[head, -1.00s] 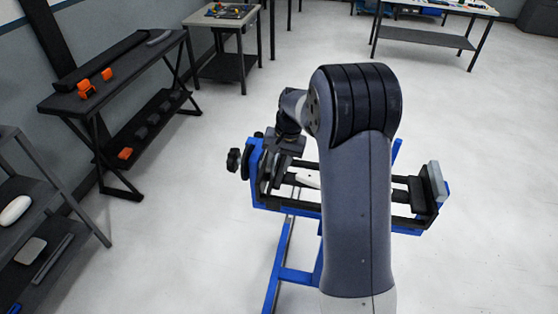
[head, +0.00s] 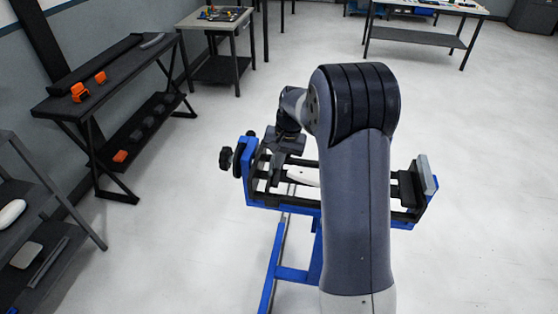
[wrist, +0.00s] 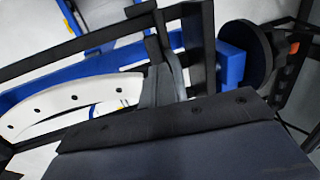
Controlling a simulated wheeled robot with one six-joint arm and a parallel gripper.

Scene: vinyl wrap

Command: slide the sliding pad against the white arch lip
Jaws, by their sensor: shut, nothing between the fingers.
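The white arch lip (wrist: 70,103) is a curved white strip with several dark holes at the left of the wrist view. In the head view a short piece of it (head: 303,176) shows beside my arm. My gripper (wrist: 162,78) is shut and empty, its fingers just right of the arch's end, by a black rail. Contact cannot be told. A black upright plate (wrist: 200,45) stands right of the fingers, in front of the blue block and knob; it may be the sliding pad, but I cannot be sure. In the head view my gripper (head: 284,143) is over the left end of the blue-framed fixture.
The fixture's black knob (head: 226,158) sticks out at its left. A grey-topped black block (head: 426,175) stands at its right end. My arm hides the middle. A black bench (head: 110,85) with orange tools and shelves line the left wall. The floor at right is clear.

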